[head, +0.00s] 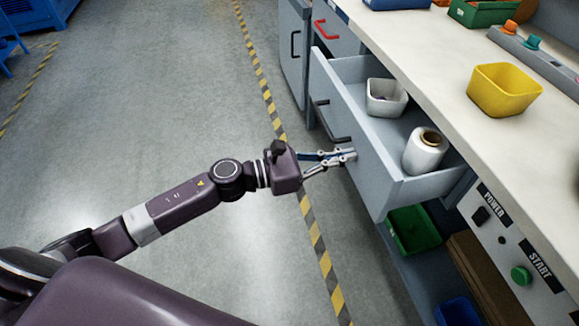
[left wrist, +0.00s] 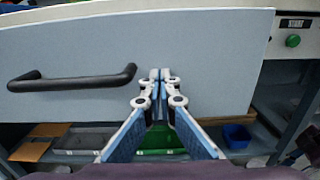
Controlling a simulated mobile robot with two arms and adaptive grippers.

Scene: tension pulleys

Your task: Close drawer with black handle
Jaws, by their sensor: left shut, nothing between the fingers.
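The drawer (head: 375,178) with the black handle (head: 328,122) stands pulled out from the workbench. A small white bin (head: 386,98) and a white roll (head: 425,152) are inside it. My left gripper (head: 350,155) is shut and empty, with its fingertips at the drawer's front panel; I cannot tell if they touch it. In the left wrist view the fingertips (left wrist: 161,76) are in front of the grey panel (left wrist: 205,45), right of the black handle (left wrist: 72,80). My right gripper is not in view.
A yellow bin (head: 503,90) stands on the worktop (head: 450,75). A drawer with a red handle (head: 325,29) is farther back. A green bin (head: 413,230) is on the shelf below, near the START panel (head: 520,262). Open floor lies left.

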